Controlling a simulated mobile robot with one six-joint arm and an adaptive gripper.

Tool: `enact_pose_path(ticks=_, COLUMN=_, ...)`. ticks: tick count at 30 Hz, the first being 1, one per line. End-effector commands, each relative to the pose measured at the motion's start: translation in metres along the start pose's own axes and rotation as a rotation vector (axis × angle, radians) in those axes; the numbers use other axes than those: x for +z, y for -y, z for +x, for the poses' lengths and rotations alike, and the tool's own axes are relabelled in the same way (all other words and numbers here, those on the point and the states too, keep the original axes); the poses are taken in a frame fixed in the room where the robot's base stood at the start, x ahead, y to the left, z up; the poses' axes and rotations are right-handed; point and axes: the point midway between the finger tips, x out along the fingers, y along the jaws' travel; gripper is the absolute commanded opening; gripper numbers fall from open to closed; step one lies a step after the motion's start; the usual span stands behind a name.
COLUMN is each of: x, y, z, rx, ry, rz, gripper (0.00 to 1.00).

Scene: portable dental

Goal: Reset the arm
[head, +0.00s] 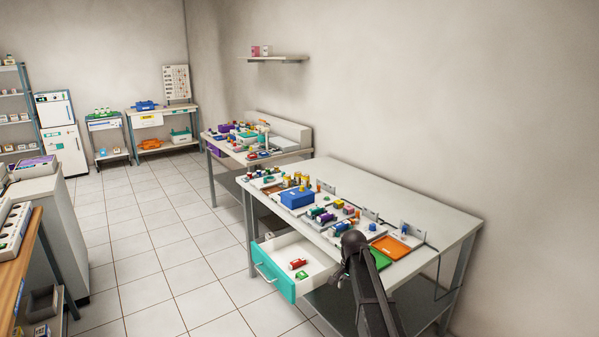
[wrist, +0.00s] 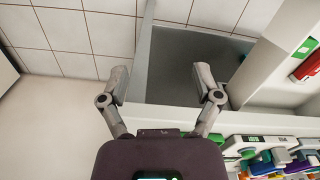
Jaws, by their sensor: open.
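My arm reaches over the near end of a long white table (head: 440,217) in the head view; its gripper end is dark and too small to make out there. In the wrist view my gripper (wrist: 161,85) is open, its two fingers wide apart with nothing between them. The table edge and a dark grey lower shelf (wrist: 180,65) lie beyond the fingers. An open drawer with a teal front (head: 274,275) juts from the table. It holds a red item (head: 298,263) and a green item (head: 302,275).
The table bears a blue box (head: 297,197), small bottles, an orange mat (head: 398,244) and a green mat (head: 380,259). A second cluttered table stands behind it. A wooden-edged counter (head: 30,262) is at the left. The tiled floor (head: 170,250) between is clear.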

Motion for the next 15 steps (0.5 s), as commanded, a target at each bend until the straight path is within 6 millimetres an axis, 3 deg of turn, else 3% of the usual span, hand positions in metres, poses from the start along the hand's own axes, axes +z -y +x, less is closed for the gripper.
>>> enact_pose_path(ticks=1, x=0.019, y=-0.019, z=-0.014, rx=0.0, ry=0.0, rz=-0.047, gripper=0.82)
enact_pose_path(ticks=15, x=0.145, y=-0.139, z=-0.078, rx=0.0, ry=0.0, rz=-0.593, gripper=0.82)
